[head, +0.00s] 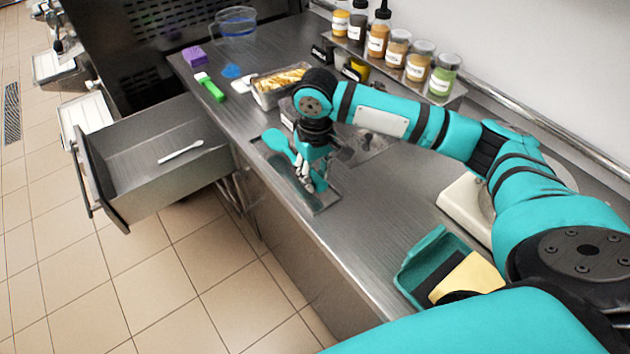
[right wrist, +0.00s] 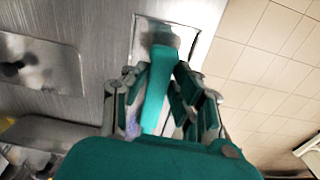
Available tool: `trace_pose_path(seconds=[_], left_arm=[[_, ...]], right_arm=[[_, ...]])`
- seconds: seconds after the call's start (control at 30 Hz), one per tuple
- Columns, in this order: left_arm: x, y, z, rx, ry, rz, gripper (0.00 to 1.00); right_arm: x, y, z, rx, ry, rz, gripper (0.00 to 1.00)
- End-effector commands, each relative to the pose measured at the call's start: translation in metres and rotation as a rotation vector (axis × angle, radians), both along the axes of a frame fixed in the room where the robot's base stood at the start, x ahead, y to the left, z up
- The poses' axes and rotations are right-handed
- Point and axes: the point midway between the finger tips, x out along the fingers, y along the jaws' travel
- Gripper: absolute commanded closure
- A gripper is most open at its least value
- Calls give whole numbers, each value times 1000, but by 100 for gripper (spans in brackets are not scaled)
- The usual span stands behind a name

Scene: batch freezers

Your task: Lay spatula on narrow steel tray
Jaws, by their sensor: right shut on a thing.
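A teal spatula (head: 276,141) is at the narrow steel tray (head: 325,202), which lies near the front edge of the steel counter. My right gripper (head: 316,188) points down over the tray and is shut on the spatula. In the right wrist view the spatula (right wrist: 160,85) runs between the fingers of the gripper (right wrist: 158,110), with its far end over the tray (right wrist: 195,48). I cannot tell whether the spatula touches the tray floor. My left gripper does not show.
An open drawer (head: 150,185) holding a white spoon (head: 181,152) juts out at the left. A pan of yellow food (head: 262,97), a green-and-white brush (head: 211,89) and a purple block (head: 194,56) stand farther back. A shelf of jars (head: 397,47) lines the wall. A teal bin (head: 418,262) sits at the front.

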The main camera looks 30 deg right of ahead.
Motion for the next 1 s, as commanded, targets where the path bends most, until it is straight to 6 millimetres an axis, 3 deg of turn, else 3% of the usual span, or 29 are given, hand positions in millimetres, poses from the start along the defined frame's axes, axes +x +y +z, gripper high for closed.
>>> trace_pose_path(seconds=[0.3, 0.63, 0.67, 0.7, 1.0], left_arm=[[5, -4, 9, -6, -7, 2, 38], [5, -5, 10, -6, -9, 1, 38], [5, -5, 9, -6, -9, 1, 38], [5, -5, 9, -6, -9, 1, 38], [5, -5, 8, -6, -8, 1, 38]], right_arm=[[0, -1, -34, 0, 1, 1, 100], [0, 0, -37, 0, 1, 1, 100], [0, 0, -37, 0, 0, 1, 71], [0, 0, -37, 0, 0, 1, 65], [0, 0, -36, 0, -1, 0, 65]])
